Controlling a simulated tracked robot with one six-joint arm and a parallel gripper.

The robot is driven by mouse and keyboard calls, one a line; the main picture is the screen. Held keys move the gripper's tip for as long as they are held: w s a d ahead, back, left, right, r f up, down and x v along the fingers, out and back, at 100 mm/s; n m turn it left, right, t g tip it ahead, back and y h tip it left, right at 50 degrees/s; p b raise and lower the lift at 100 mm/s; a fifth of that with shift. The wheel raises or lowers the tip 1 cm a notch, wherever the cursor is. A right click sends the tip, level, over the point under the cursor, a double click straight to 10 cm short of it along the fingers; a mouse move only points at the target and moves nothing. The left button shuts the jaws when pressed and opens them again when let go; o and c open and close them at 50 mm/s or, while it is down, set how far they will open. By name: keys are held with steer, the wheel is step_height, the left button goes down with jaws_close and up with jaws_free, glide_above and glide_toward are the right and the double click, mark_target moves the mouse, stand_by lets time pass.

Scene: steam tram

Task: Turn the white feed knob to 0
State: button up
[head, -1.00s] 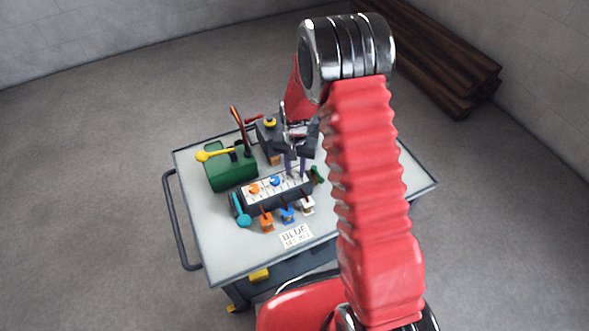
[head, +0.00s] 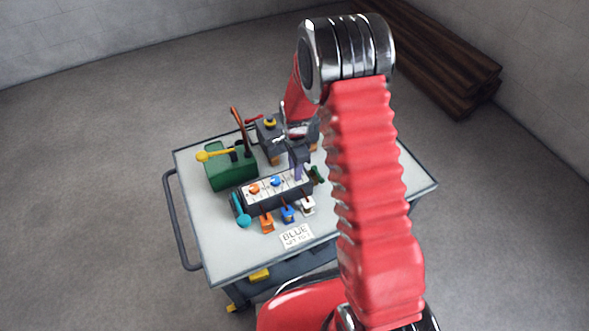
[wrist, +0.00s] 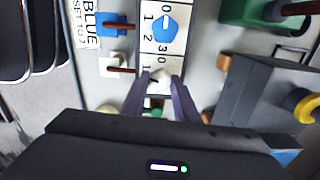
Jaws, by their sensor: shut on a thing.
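The white feed knob (wrist: 160,79) sits on the numbered white panel (wrist: 148,48) and shows between my fingertips in the wrist view. My gripper (wrist: 160,88) points down at the panel and is shut on this knob. Its pointer direction and most of its scale are hidden by the fingers. In the head view my gripper (head: 299,172) is at the panel's right end, and I cannot make out the white knob there. The blue knob (wrist: 165,28) is beside it, with digits 0 to 3 partly showing. The orange knob (head: 254,189) is at the panel's left end.
Orange, blue and white levers (head: 308,205) stand in front of the panel. A teal handle (head: 243,217) is at its left. A green box with a yellow lever (head: 215,155) and a dark box with a yellow knob (head: 269,122) stand behind. A card (head: 296,236) lies in front.

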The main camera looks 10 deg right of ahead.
steer(key=m, duration=0.7)
steer(key=shift+a, duration=0.1)
steer(key=m, duration=0.6)
steer(key=shift+m, duration=0.3)
steer(key=o, duration=1.1)
steer(key=shift+w, duration=0.1)
steer(key=shift+c, duration=0.2)
step_height(320, 180, up, 14)
steer(key=shift+f, duration=0.15)
